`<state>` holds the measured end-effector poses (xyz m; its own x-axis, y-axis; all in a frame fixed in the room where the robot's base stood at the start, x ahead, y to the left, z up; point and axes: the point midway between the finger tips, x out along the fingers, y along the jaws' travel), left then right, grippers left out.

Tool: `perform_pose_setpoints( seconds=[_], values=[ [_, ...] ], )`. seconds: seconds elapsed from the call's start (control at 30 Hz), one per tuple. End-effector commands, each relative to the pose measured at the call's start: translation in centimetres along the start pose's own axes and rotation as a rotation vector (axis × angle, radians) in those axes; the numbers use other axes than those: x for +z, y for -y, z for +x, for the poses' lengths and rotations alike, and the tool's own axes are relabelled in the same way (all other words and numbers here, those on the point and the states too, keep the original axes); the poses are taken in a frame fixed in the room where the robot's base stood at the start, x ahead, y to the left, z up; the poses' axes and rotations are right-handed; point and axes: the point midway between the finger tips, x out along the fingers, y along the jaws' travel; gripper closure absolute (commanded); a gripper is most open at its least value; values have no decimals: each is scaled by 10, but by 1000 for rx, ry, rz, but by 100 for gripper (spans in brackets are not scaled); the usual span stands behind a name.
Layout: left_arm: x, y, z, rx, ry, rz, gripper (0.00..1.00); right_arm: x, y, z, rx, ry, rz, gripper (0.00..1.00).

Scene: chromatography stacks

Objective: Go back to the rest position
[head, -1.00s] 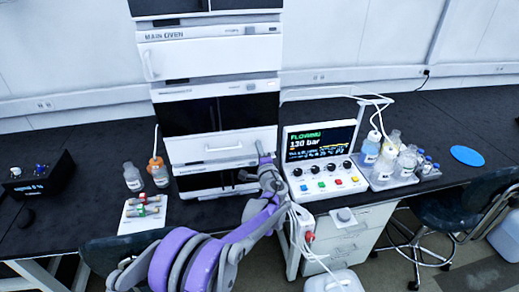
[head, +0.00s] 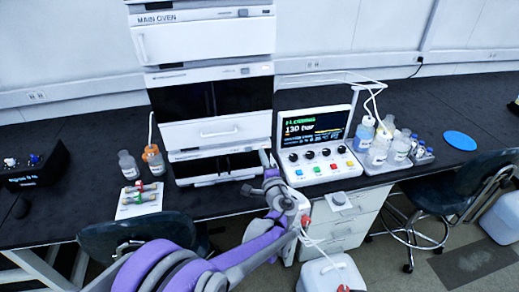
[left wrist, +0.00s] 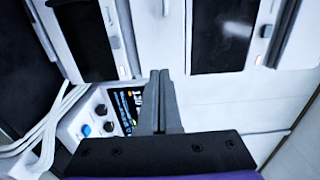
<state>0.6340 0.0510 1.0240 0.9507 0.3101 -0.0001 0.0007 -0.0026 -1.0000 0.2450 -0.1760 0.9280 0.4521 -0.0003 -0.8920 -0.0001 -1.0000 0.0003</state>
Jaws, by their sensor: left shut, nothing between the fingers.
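My left arm comes in from the bottom of the head view, and its gripper (head: 266,160) is in front of the lower right of the chromatography stack (head: 216,133). In the left wrist view the two fingers of the left gripper (left wrist: 160,75) are together, with nothing between them. The control unit (head: 316,145) stands right of the gripper, and its screen reads 130 bar. Part of the control unit (left wrist: 103,118) also shows behind the fingers in the left wrist view. Whether the gripper touches the stack cannot be told. My right gripper is not in view.
Bottles (head: 378,150) stand in a tray right of the control unit. Two bottles, a white card with coloured fittings (head: 140,200) and a black box (head: 36,168) are at left. Chairs (head: 440,205) stand at the front. A blue disc (head: 460,140) lies on clear bench at right.

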Motion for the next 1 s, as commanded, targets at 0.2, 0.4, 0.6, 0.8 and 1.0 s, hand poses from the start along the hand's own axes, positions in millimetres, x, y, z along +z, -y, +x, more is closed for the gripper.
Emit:
perform_pose_setpoints(
  seconds=[0.2, 0.4, 0.6, 0.8, 1.0],
  values=[
    [2, 0, -9, 2, 3, -2, 100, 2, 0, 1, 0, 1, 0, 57],
    [49, 5, -17, 97, 80, -96, 100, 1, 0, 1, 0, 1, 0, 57],
    [148, -2, -63, 333, 260, -335, 100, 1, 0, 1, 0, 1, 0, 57],
    [218, -28, -144, 578, 424, -608, 100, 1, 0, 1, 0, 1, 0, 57],
    [249, -63, -239, 812, 548, -895, 100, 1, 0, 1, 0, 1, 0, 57]
  ],
)
